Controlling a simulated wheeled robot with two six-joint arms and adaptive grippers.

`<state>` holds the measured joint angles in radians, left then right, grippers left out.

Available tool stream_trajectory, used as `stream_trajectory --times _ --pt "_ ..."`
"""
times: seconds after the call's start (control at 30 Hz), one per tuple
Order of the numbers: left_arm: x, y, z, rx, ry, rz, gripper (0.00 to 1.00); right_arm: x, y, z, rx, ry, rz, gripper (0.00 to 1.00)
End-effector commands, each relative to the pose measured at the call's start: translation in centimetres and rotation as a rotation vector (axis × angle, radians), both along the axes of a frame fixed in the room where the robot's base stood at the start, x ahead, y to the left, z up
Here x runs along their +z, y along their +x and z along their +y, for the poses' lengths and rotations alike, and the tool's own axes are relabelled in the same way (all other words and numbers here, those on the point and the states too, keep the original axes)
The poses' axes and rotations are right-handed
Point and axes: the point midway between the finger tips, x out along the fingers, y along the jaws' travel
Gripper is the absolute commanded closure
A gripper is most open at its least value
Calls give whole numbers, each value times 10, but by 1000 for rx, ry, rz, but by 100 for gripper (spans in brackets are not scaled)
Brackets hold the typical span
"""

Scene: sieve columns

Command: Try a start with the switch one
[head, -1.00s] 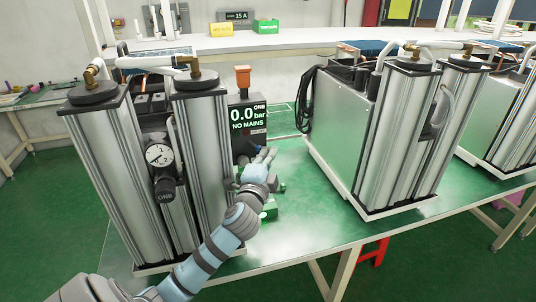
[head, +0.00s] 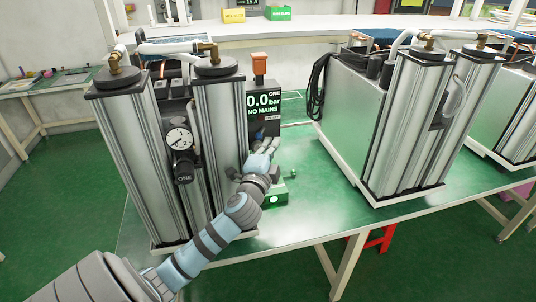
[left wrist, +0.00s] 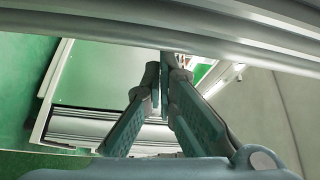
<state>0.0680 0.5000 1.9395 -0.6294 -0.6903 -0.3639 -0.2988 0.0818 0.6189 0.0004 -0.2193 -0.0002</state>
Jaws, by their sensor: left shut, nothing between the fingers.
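The unit marked ONE has two tall silver columns (head: 222,140) with black caps and a round gauge (head: 179,139) between them. Its dark display (head: 263,105) reads 0.0 bar, ONE, NO MAINS. A small dark panel (head: 260,133) sits just below the display; its lettering is too small to read, and I cannot make out a switch lever. My left gripper (head: 273,146) is shut and empty, just below and in front of the display, right of the nearer column. In the left wrist view its fingers (left wrist: 165,62) are together. My right gripper is not in view.
An orange-topped post (head: 259,65) stands above the display. A green box with a white disc (head: 274,199) lies below my gripper. A second column unit (head: 405,125) stands to the right. Bare green tabletop (head: 312,190) lies between the units.

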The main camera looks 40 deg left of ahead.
Motion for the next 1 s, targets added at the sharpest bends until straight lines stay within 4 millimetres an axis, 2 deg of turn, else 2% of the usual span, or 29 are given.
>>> stream_trajectory --times 0.4,0.5,0.67,1.0 --pt "-5 -76 -41 -11 -4 -1 100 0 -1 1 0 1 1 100" --pt "-6 -89 -47 -12 -4 -2 100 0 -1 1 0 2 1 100" --pt "-5 -99 -52 -12 -3 -4 100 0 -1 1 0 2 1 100" --pt "-5 -99 -52 -12 -3 -4 100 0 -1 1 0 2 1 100"
